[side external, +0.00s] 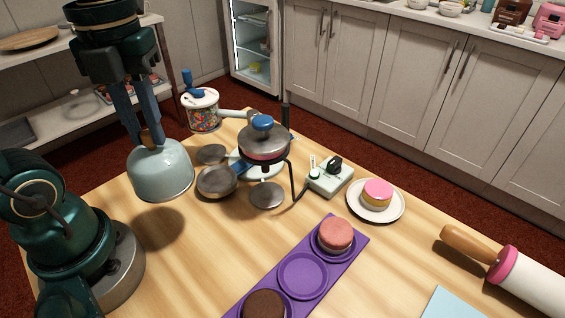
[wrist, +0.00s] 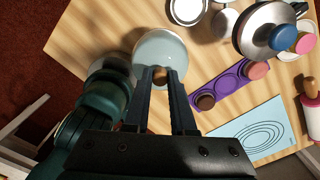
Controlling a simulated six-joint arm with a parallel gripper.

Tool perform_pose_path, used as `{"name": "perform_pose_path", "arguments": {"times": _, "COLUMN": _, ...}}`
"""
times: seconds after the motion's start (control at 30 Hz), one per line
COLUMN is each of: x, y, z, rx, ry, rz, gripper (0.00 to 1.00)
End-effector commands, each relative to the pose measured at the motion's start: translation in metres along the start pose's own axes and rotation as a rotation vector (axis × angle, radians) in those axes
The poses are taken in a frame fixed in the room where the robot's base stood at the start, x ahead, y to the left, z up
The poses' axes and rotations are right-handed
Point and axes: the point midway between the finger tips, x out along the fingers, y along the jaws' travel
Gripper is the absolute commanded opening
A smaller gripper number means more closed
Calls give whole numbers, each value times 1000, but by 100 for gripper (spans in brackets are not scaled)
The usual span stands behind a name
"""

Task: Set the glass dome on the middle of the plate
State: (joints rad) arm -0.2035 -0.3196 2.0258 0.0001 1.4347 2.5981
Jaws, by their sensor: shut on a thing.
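The glass dome (side external: 160,174) is a pale blue, see-through bowl shape with a wooden knob (side external: 147,138) on top. My gripper (side external: 143,140) is shut on this knob and holds the dome upright above the left part of the table. In the wrist view my gripper (wrist: 160,76) covers part of the dome (wrist: 158,46). A white plate (side external: 394,212) stands on the table to the right, well apart from the dome. A pink-topped yellow cake (side external: 376,194) sits on its middle.
Between dome and plate stand steel pans (side external: 216,182), a raised steel lid with a blue knob (side external: 264,142) and a pale control box (side external: 330,178). A purple tray (side external: 275,300) with cakes lies in front. A rolling pin (side external: 530,280) lies right. A candy jar (side external: 203,112) stands behind.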

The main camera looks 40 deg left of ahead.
Motion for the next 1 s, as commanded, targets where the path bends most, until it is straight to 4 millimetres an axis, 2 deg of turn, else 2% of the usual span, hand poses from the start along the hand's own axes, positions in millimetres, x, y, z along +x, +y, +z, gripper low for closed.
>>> {"name": "perform_pose_path", "arguments": {"times": 0.07, "x": 2, "y": -7, "z": -5, "rx": 65, "ry": 3, "rz": 1, "gripper": 0}}
{"name": "perform_pose_path", "arguments": {"times": 0.2, "x": -1, "y": -34, "z": -12, "rx": 196, "ry": 3, "rz": 1, "gripper": 0}}
{"name": "perform_pose_path", "arguments": {"times": 0.33, "x": -7, "y": -66, "z": -24, "rx": 170, "ry": 1, "rz": 1, "gripper": 0}}
{"name": "perform_pose_path", "arguments": {"times": 0.6, "x": -19, "y": -116, "z": -60, "rx": -111, "ry": 1, "rz": 1, "gripper": 0}}
{"name": "perform_pose_path", "arguments": {"times": 1.0, "x": -31, "y": -159, "z": -115, "rx": -663, "ry": 1, "rz": 0, "gripper": 0}}
